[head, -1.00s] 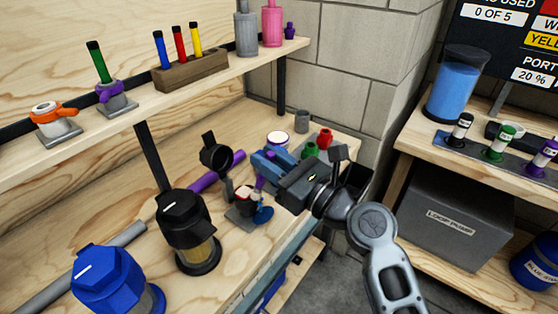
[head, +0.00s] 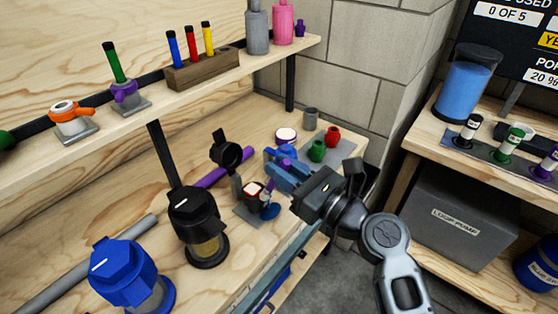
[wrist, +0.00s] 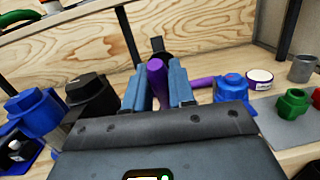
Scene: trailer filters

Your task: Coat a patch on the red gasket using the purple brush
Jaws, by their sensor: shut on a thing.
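My gripper (head: 283,173), with blue fingers, is over the bench. It is shut on the purple brush (wrist: 157,82), whose handle stands up between the fingers in the wrist view. The brush's lower end is hidden there by the gripper body. In the head view, a small dark piece with a red top (head: 251,189) sits on a grey stand just left of the fingers. It appears to be the red gasket, but it is too small to be sure. It is hidden in the wrist view. I cannot tell whether the brush touches it.
A black-capped filter (head: 196,222) and a blue filter (head: 128,272) stand at the left front. A purple pipe (head: 212,177) lies behind the stand. Green (head: 317,151) and red (head: 333,135) fittings stand beyond the gripper. A shelf (head: 160,97) with tools overhangs the bench.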

